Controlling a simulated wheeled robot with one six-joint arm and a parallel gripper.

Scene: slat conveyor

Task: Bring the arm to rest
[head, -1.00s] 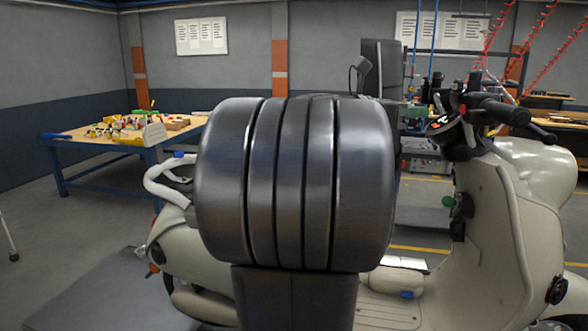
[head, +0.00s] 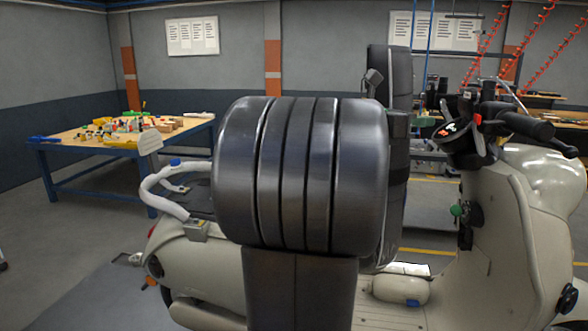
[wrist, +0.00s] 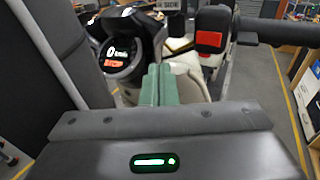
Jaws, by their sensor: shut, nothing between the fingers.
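My gripper (wrist: 160,72) shows in the wrist view as two green fingers pressed together with nothing between them. They point toward the handlebar area of a cream scooter (head: 505,215). The scooter's lit round dial (wrist: 116,54) is left of the fingertips in the wrist view, and a red switch (wrist: 209,38) is to their right. I cannot tell how much gap lies between the fingertips and the scooter. In the head view my dark arm fills the middle, hides the scooter's centre and mostly hides the gripper.
A blue-legged table (head: 85,142) with several small coloured parts stands at the left. White tubing (head: 160,192) forms the scooter's rear rail. Red coiled hoses (head: 487,45) hang at the back right. Grey floor (head: 60,240) at the left is open.

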